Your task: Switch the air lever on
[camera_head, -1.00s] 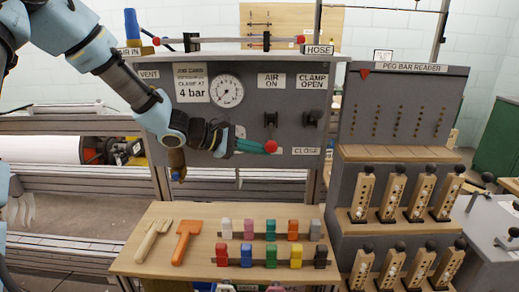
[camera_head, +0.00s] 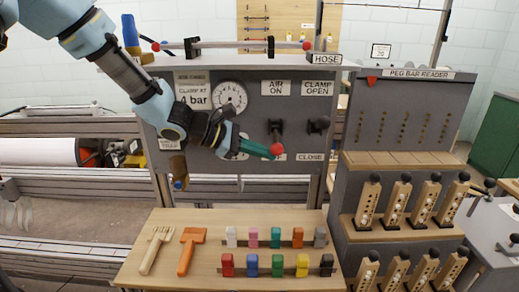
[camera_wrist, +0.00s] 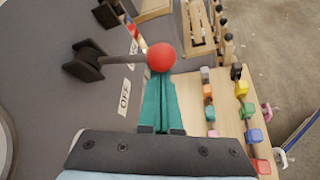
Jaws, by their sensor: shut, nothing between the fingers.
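The air lever stands under the AIR ON sign on the grey panel (camera_head: 250,108). Its black mount (camera_head: 275,128) carries a rod ending in a red knob (camera_head: 276,150); the knob also shows in the wrist view (camera_wrist: 161,57), beside an OFF label (camera_wrist: 124,96). The rod points down and out from the panel. My gripper (camera_head: 266,150) has its teal fingers shut with nothing between them. Their tips (camera_wrist: 160,78) are right at the knob; I cannot tell whether they touch. The arm hides part of the panel's left side.
A black clamp lever (camera_head: 318,126) stands just right of the air lever. A pressure gauge (camera_head: 230,97) is to the left. Below is a wooden shelf (camera_head: 210,279) with a fork, an orange tool and coloured blocks. A peg bar reader (camera_head: 405,115) stands at right.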

